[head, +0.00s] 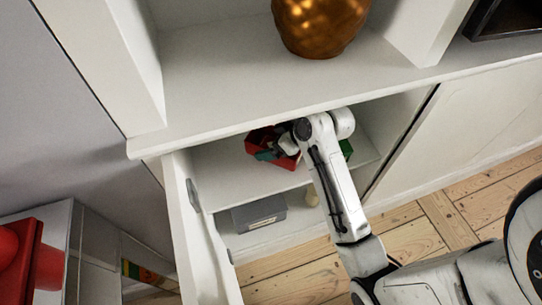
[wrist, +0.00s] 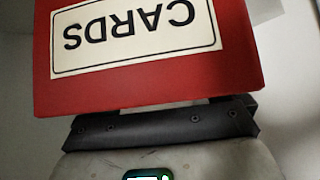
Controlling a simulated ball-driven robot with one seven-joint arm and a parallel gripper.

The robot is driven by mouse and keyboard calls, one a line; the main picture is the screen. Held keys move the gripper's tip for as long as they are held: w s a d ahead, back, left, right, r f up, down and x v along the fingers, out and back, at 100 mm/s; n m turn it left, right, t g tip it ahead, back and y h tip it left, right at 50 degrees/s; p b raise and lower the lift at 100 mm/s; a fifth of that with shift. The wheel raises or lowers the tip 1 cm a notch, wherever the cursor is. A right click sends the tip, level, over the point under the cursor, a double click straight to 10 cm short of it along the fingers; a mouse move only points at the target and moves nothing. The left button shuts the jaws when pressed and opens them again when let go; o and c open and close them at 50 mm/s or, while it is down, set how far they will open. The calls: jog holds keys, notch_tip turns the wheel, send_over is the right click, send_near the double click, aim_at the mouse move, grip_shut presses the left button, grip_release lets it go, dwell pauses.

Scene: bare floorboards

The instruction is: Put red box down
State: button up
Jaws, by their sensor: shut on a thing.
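The red box (head: 258,146) is inside the open white cabinet, at the level of its upper inner shelf (head: 222,184), in the head view. In the wrist view the red box (wrist: 150,88) fills the upper part of the picture, with a white label reading "CARDS" upside down. My gripper (head: 284,146) reaches into the cabinet and is shut on the red box. The fingertips are hidden behind it. I cannot tell whether the box touches the shelf.
A green thing (head: 346,148) is on the shelf, right of my arm. A grey box (head: 259,213) and a small pale object (head: 312,193) stand below. The cabinet door (head: 200,240) is open on the left. A bronze vase (head: 318,22) stands above.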

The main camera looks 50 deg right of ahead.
notch_tip(320, 180, down, 7)
jog(key=b, duration=0.2)
jog(key=shift+r+b, duration=0.15)
jog(key=shift+b, duration=0.15)
jog(key=shift+w+d, duration=0.1)
jog(key=shift+w, duration=0.05)
jog(key=shift+f, duration=0.25)
jog(key=o, duration=0.7)
jog(key=shift+s+r, duration=0.2)
jog(key=shift+r, duration=0.15)
jog(key=p+v, duration=0.3)
jog(key=v, duration=0.8)
jog(key=shift+s+r, duration=0.1)
jog(key=shift+s, duration=0.1)
